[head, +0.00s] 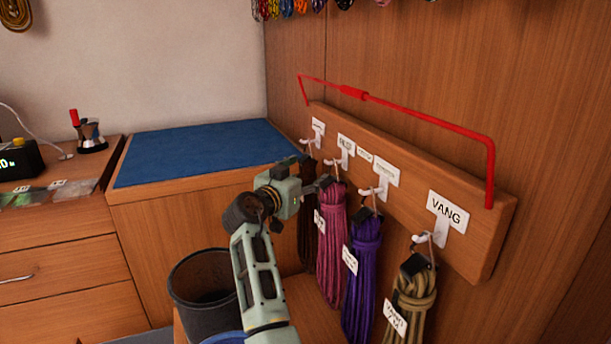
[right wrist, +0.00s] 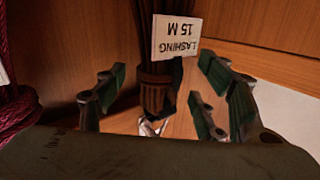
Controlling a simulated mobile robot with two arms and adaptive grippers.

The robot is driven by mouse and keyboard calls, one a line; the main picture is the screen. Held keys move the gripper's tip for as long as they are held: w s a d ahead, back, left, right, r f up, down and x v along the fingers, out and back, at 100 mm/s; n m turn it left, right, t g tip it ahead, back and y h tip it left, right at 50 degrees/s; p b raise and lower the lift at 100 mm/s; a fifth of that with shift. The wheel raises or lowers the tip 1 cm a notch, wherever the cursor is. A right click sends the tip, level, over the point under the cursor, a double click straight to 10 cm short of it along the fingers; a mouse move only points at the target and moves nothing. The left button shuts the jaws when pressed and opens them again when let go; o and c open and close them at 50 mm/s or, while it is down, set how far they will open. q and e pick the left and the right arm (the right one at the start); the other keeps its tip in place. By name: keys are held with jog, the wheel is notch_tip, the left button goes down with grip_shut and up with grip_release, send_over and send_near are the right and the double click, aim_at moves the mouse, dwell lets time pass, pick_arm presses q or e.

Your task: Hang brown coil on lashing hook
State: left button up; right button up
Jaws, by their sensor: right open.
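The brown coil (head: 307,238) hangs dark and narrow at the far left of the rack's row, partly hidden by my right arm. In the right wrist view its strands (right wrist: 142,22) carry a tag reading "LASHING 15 M" (right wrist: 176,38), upside down. The leftmost hook (head: 306,141) is white under a small label I cannot read; whether the coil's loop is on it is unclear. My right gripper (head: 312,172) is open at the coil's top, and in the right wrist view its fingers (right wrist: 160,98) stand apart on both sides of the dark binding. My left gripper is out of view.
Pink (head: 332,245), purple (head: 362,270) and olive (head: 413,300) coils hang close beside it on the wooden rack (head: 490,235). A red bar (head: 420,115) spans above the hooks. A dark bin (head: 195,290) stands below. The blue-topped cabinet (head: 190,150) is clear.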

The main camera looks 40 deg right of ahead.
jog(key=shift+w+a+r+p, duration=0.1)
jog(key=shift+a+r+p, duration=0.2)
jog(key=shift+r+p, duration=0.15)
jog(key=w+a+b, duration=0.2)
jog(key=a+b, duration=0.2)
jog(key=a, duration=0.4)
jog(key=shift+r, duration=0.45)
jog(key=shift+a, duration=0.25)
